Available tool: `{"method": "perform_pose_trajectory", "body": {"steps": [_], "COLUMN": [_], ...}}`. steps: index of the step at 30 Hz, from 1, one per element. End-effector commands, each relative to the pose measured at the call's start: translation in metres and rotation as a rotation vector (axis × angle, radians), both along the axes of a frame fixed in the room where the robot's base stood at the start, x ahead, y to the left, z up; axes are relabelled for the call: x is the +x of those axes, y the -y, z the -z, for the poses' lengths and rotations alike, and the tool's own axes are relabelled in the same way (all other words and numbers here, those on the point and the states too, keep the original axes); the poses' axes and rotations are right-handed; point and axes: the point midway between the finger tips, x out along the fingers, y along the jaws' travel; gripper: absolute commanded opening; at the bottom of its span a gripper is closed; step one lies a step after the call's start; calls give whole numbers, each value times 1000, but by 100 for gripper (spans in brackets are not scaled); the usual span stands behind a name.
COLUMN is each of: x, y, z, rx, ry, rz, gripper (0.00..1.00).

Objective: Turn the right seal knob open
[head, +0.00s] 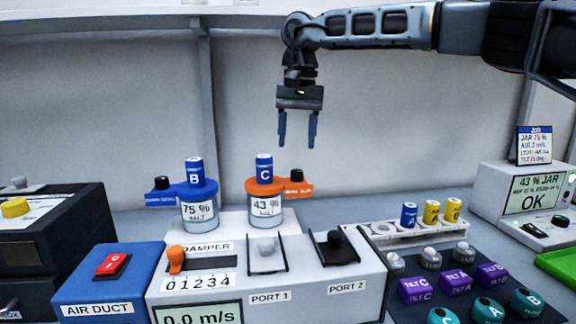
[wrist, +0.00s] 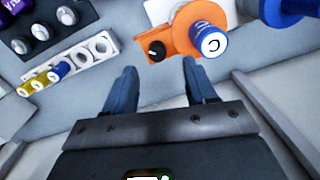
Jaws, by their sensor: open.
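The right jar (head: 267,207) reads 43 % and has an orange collar with a side tab. The right seal knob (head: 296,175) is black and sits on that tab. In the wrist view the knob (wrist: 156,51) has a pale mark, and a blue cylinder marked C (wrist: 207,43) stands beside it. My gripper (head: 297,142) points down, open and empty, above and apart from the knob. In the wrist view the knob lies just beyond the space between my two fingertips (wrist: 156,72).
The left jar (head: 200,212) has a blue collar and its own black knob (head: 161,182). A console with an orange damper lever (head: 175,258) stands in front. A white rack (head: 381,232) with blue and yellow cylinders is at right. Air around my gripper is clear.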

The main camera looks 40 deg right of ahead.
Motion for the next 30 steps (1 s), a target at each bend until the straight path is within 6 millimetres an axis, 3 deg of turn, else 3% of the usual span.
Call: {"method": "perform_pose_trajectory", "body": {"steps": [5, 18, 30], "x": [-2, 0, 0], "y": [10, 7, 6], "z": [3, 63, 72], "rx": [-25, -21, -22], "ry": [-1, 0, 1], "rz": [6, 6, 5], "gripper": [56, 56, 56]}}
